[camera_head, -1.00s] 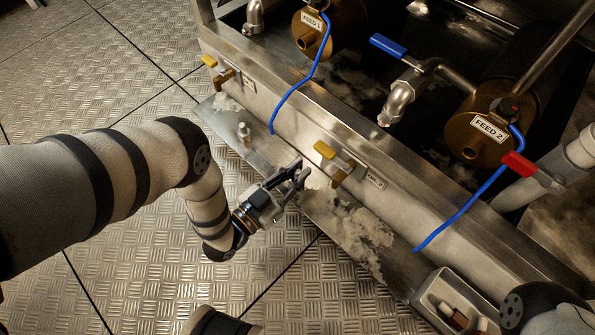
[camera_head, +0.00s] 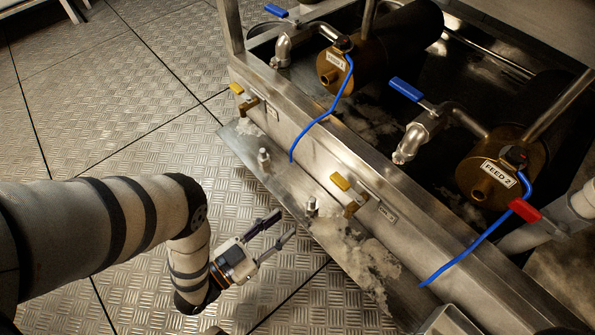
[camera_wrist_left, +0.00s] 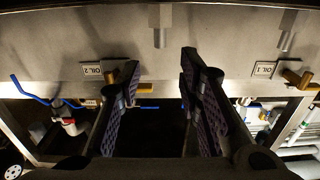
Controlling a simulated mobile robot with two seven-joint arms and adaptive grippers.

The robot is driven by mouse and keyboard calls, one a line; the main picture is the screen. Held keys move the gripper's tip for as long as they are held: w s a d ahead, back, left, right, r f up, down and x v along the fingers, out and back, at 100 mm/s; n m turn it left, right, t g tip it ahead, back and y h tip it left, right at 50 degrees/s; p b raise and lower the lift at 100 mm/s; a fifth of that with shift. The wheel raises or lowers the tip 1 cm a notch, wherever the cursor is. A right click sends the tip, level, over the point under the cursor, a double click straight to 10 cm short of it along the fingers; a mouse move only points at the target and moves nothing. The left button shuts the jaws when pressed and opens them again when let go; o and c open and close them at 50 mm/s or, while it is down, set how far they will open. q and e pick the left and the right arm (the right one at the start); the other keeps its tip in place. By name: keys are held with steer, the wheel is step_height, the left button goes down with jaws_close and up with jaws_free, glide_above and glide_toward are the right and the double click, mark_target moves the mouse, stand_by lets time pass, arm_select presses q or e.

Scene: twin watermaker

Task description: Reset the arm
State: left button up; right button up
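My left gripper (camera_head: 283,225) is in the head view at lower middle, above the patterned metal floor and just left of the metal ledge. Its two dark fingers are apart with nothing between them. In the left wrist view the same open, empty fingers (camera_wrist_left: 160,75) point toward a metal panel. My left arm comes in from the left, bent at the elbow. The yellow-handled valve (camera_head: 341,181) on the frame's side is up and right of the gripper, apart from it. My right gripper is not in view.
A ledge (camera_head: 228,137) with metal fittings (camera_head: 264,160) (camera_head: 311,206) and pale residue runs along the frame. Beyond it are FEED 1 (camera_head: 336,62), FEED 2 (camera_head: 499,174), blue hoses, blue handles and a red handle (camera_head: 524,210). Floor at left is clear.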

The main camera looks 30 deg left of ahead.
arm_select(q)
steer(key=shift+v, duration=0.9)
